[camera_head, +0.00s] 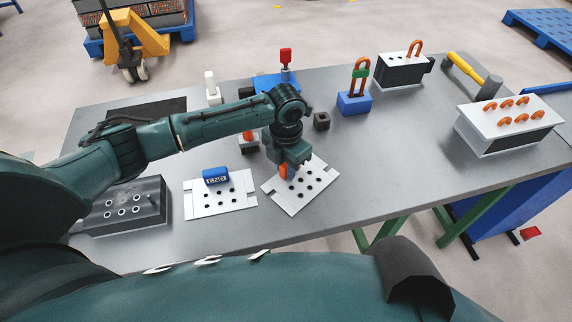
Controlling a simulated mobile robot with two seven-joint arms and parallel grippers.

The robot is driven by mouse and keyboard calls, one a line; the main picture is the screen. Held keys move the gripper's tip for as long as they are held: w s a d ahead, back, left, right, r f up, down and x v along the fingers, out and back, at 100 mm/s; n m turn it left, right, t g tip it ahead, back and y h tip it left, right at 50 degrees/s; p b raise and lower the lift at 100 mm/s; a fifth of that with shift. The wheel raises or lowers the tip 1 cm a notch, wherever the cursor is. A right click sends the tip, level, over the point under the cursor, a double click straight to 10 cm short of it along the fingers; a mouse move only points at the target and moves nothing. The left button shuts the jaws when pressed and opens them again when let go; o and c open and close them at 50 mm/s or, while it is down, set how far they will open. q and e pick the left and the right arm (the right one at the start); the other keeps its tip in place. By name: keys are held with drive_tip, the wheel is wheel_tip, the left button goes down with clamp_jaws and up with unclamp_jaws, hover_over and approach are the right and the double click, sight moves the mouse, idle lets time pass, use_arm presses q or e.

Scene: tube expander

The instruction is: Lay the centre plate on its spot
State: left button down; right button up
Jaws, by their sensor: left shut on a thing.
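A white plate with several black holes (283,198) is under my left gripper, turned at an angle to the table's front edge. My left gripper (287,172) points down and is shut at an orange part over this plate, seemingly its grip. I cannot tell whether the plate touches the table or hangs just above it. A second white plate with holes (238,203) lies to its left, with a blue labelled block (215,175) standing on it. My gripper hides part of the held plate's far left side. My right gripper is not in view.
A dark block with holes (125,190) is at the left of the grey table (380,180). A blue padlock stand (354,103), a white-topped box with orange hooks (510,115) and a hammer (470,72) are at the right.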

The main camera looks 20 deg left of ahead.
use_arm(q)
drive_tip(key=shift+f, duration=0.15)
drive_tip(key=c, duration=1.2)
unclamp_jaws()
drive_tip(key=shift+o, duration=0.2)
